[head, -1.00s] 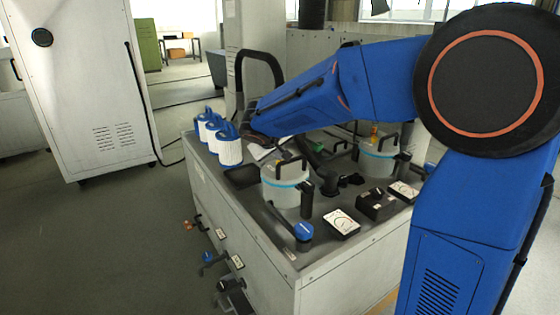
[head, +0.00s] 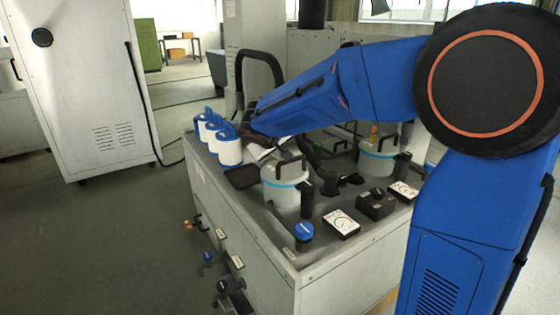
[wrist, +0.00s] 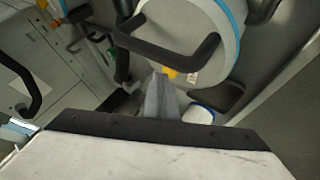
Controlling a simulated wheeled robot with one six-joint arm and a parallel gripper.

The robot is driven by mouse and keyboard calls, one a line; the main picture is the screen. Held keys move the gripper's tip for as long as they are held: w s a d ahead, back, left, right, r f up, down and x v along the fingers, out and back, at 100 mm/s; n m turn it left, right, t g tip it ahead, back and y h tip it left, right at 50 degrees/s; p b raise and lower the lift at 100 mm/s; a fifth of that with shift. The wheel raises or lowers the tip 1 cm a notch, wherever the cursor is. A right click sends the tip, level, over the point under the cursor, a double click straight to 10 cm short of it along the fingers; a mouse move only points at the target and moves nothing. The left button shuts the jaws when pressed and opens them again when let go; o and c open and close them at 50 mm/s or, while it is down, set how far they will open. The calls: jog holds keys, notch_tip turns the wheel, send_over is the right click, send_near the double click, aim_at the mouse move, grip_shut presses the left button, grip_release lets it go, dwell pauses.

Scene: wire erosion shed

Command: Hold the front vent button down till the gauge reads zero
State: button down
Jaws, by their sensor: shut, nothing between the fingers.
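The front pressure housing (head: 286,190), pale with a blue band and a black handle, stands on the bench. In the wrist view its lid (wrist: 190,25) fills the upper middle. A small yellow part (wrist: 170,72) sits on the lid's edge beside a white label; I cannot tell whether it is the vent button. My gripper (wrist: 161,82) is shut and empty, its tips close to the yellow part; contact cannot be told. In the head view the gripper is largely hidden by my forearm. A white-faced gauge (head: 341,223) lies in front of the housing; its reading is too small to tell.
A second housing (head: 378,162) and gauge (head: 403,190) stand to the right, with a black switch box (head: 376,204) between the gauges. Blue-and-white filter cartridges (head: 229,150) stand at left. A blue knob (head: 303,230) is at the front corner. Floor at left is clear.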

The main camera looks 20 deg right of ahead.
jog(key=shift+r, duration=0.95)
jog(key=shift+r, duration=0.1)
notch_tip(320, 180, up, 5)
jog(key=shift+f, duration=0.1)
dwell(0.5)
